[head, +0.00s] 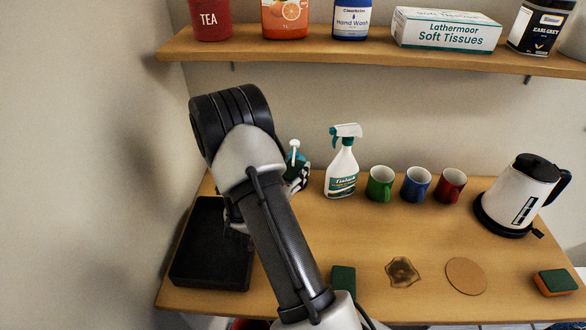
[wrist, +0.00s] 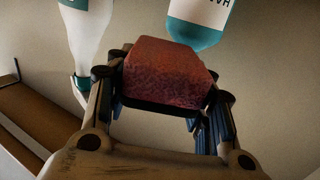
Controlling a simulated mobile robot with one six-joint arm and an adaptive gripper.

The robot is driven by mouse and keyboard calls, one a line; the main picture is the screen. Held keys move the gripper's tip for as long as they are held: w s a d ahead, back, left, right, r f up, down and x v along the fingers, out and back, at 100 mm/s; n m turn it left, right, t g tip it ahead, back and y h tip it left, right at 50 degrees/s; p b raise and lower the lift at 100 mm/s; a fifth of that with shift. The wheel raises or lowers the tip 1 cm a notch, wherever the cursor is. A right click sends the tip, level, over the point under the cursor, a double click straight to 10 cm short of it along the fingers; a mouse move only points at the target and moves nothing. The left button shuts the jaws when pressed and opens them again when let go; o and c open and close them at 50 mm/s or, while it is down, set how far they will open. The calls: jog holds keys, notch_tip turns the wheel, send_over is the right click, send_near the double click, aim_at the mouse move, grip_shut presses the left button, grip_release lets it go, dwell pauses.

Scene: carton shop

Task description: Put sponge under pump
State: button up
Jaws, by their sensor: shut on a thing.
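My gripper (wrist: 164,88) is shut on a sponge (wrist: 168,70), a reddish-brown block with a dark layer along its lower edge in the wrist view. In the head view my gripper (head: 300,180) is mostly hidden behind my arm, and the held sponge cannot be made out. The pump bottle (head: 293,156), teal with a white pump head, shows just behind my gripper, its lower part hidden. A bottle with a teal label (wrist: 202,22), probably the pump bottle, is beyond the sponge in the wrist view. I cannot tell whether they touch.
A spray bottle (head: 342,172) stands close right of my gripper, then green (head: 380,184), blue (head: 415,184) and red (head: 450,186) mugs and a kettle (head: 522,195). A black tray (head: 207,250) lies left. Other sponges (head: 343,278) (head: 556,283), a stain (head: 402,271) and a round coaster (head: 466,276) lie in front.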

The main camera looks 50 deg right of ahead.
jog(key=shift+f, duration=0.1)
jog(key=shift+f+b, duration=0.4)
jog(key=shift+b, duration=0.1)
jog(key=shift+f, duration=0.1)
jog(key=o, duration=0.7)
jog(key=shift+r, duration=0.2)
